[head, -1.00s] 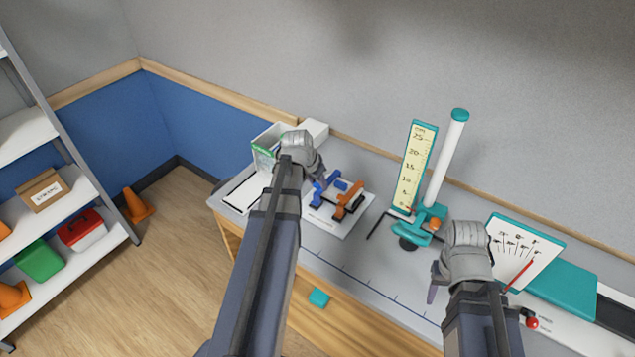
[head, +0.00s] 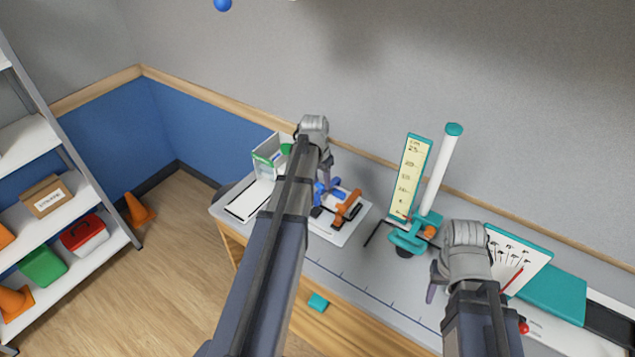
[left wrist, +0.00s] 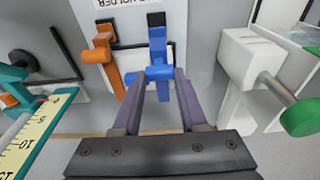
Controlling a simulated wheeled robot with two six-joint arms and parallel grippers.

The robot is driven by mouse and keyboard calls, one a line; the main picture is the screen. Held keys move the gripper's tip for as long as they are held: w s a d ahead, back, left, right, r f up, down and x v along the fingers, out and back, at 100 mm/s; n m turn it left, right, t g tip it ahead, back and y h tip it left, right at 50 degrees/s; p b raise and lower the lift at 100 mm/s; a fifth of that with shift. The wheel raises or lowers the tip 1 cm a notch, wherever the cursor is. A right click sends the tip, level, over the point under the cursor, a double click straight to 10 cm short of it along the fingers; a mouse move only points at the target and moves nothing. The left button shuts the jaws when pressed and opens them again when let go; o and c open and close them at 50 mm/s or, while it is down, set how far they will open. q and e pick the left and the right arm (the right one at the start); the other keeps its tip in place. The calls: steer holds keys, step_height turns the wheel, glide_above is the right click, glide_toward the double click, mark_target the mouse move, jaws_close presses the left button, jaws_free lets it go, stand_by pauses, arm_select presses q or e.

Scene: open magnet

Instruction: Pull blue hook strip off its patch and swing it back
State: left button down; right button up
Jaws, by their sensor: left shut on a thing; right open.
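The blue hook strip (head: 320,189) lies on a white board (head: 330,236), beside an orange strip (head: 347,207). In the left wrist view the blue strip (left wrist: 157,45) runs away from me, with a crosswise blue grip and a black patch (left wrist: 156,19) at its far end. My left gripper (head: 327,182) is shut on the blue strip; its two fingers (left wrist: 160,78) sit either side of it at the grip. Part of the strip is hidden by the fingers. My right gripper (head: 434,291) is open and empty, over the right part of the bench.
A clear-sided box (head: 268,160) with a green thing stands left of my left gripper. A teal stand with a scale (head: 408,178) and a white tube (head: 443,165) rise to the right. A tilted dial board (head: 515,258) is beside my right gripper. The bench front is mostly clear.

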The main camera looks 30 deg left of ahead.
arm_select(q)
steer(key=w+r+g+p, duration=0.2)
steer(key=w+r+p, duration=0.15)
steer(key=w, duration=0.85)
steer(key=w+f+b, duration=0.2)
steer(key=w+b, duration=0.1)
steer(key=w, duration=0.1)
steer(key=w+d+f+b, duration=0.1)
steer(key=w+f+b, duration=0.2)
steer(key=w, duration=0.1)
steer(key=w+d+f+b, duration=0.1)
steer(key=w+f+b, duration=0.2)
steer(key=shift+w+f, duration=0.1)
steer(key=shift+w, duration=0.3)
arm_select(e)
steer(key=f, duration=0.2)
steer(key=w+f, duration=0.1)
steer(key=f, duration=0.1)
steer(key=shift+f, duration=0.2)
arm_select(q)
steer(key=shift+f+b, duration=0.1)
steer(key=shift+b, duration=0.25)
arm_select(e)
steer(key=shift+d+f, duration=0.1)
steer(key=shift+f, duration=0.15)
arm_select(q)
steer(key=shift+w+d+f, duration=0.1)
steer(key=shift+w+d, duration=0.05)
arm_select(e)
steer(key=shift+f, duration=0.1)
